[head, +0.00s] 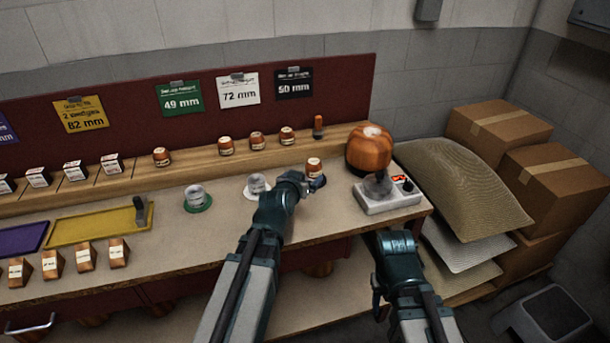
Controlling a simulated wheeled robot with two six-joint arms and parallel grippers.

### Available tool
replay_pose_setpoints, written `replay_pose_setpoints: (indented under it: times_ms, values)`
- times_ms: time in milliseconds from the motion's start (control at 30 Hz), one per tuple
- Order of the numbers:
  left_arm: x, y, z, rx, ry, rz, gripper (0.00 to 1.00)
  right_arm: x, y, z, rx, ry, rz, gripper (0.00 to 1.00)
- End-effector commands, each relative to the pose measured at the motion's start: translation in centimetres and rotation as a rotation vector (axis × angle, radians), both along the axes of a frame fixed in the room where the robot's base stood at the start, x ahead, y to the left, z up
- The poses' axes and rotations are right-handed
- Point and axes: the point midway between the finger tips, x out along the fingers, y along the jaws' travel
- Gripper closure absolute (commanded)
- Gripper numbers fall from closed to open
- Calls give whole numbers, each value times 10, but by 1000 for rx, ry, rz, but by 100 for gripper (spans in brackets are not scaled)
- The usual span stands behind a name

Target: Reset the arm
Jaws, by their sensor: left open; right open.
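My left gripper (306,183) is over the workbench, close to a small brown labelled block (314,168) that stands just behind it. I cannot tell whether the two touch. The jaws look open, and nothing shows between them. My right gripper (378,290) is open and empty, low in front of the bench's right front edge. Part of its fingers is hard to make out.
The workbench (228,232) carries a white cup on a green disc (197,200), another cup (257,186), and a grey-white device (388,196) below a round copper-brown form (370,148). Cardboard boxes (497,126) and sacks (462,190) are stacked at right. A step stool (556,312) stands on the floor.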

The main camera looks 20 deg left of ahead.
Motion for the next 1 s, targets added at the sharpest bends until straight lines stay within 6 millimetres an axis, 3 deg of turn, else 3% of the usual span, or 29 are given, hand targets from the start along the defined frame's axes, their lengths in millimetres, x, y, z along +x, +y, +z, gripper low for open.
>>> replay_pose_setpoints:
  times_ms: [233, 367, 500, 633, 800, 1000]
  values:
    - [-2, -8, 0, 0, 24, -16, 2, 0, 0, 5, 0, 0, 0, 50]
    - [-20, -52, -9, -1, 175, -99, 2, 0, 0, 25, 0, 0, 0, 50]
    - [-72, -115, -26, 31, 471, -214, 2, 0, 0, 57, 0, 0, 0, 50]
    - [-135, -151, -34, 98, 751, -271, 2, 0, 0, 82, 0, 0, -1, 50]
    - [-206, -167, -28, 200, 1029, -270, 2, 0, 0, 105, 0, 0, -1, 50]
    - [-248, -169, -19, 276, 1186, -242, 2, 0, 0, 116, 0, 0, -1, 50]
